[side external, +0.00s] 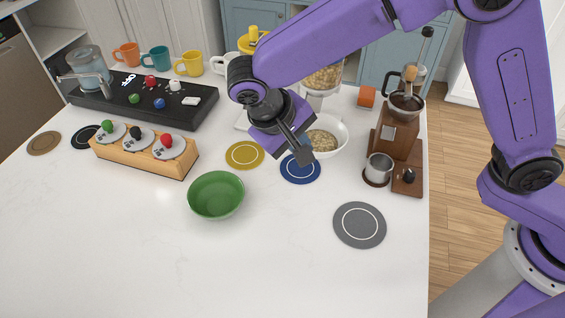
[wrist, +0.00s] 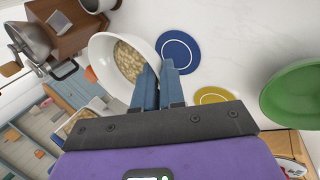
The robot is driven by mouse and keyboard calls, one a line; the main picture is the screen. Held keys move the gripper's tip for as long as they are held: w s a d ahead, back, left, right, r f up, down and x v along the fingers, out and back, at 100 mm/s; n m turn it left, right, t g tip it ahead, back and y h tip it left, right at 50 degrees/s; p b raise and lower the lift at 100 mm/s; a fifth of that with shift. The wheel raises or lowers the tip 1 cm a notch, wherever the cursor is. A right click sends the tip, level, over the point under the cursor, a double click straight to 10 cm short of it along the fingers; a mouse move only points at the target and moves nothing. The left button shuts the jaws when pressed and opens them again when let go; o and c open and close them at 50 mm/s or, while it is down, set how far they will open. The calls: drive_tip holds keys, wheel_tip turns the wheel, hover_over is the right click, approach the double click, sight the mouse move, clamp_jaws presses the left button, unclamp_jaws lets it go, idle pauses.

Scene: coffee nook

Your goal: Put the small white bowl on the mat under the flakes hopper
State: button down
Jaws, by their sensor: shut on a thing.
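The small white bowl (side external: 342,146) holds pale flakes and is behind and right of the blue mat (side external: 300,168). My gripper (side external: 304,151) is shut on the bowl's near rim. In the wrist view, one finger is inside the bowl (wrist: 102,58) and the other outside, beside the blue mat (wrist: 178,52). I cannot tell whether the bowl touches the surface below it. The flakes hopper (side external: 324,79) is a clear container of flakes behind the bowl, partly hidden by my arm. No mat shows directly under it.
A wooden grinder (side external: 398,135) with a metal cup (side external: 379,168) stands close right of the bowl. A wooden rack (side external: 145,160) is left. The front counter is clear.

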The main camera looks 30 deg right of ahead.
drive_tip(key=w+f, duration=0.1)
drive_tip(key=a+f, duration=0.1)
drive_tip(key=w+a+f, duration=0.1)
drive_tip(key=f, duration=0.1)
drive_tip(key=shift+w, duration=0.35)
drive_tip(key=shift+f, duration=1.45)
drive_tip(key=shift+f, duration=0.15)
drive_tip(key=c, duration=1.2)
unclamp_jaws()
drive_tip(key=v, duration=1.2)
drive_tip(key=shift+s, duration=0.1)
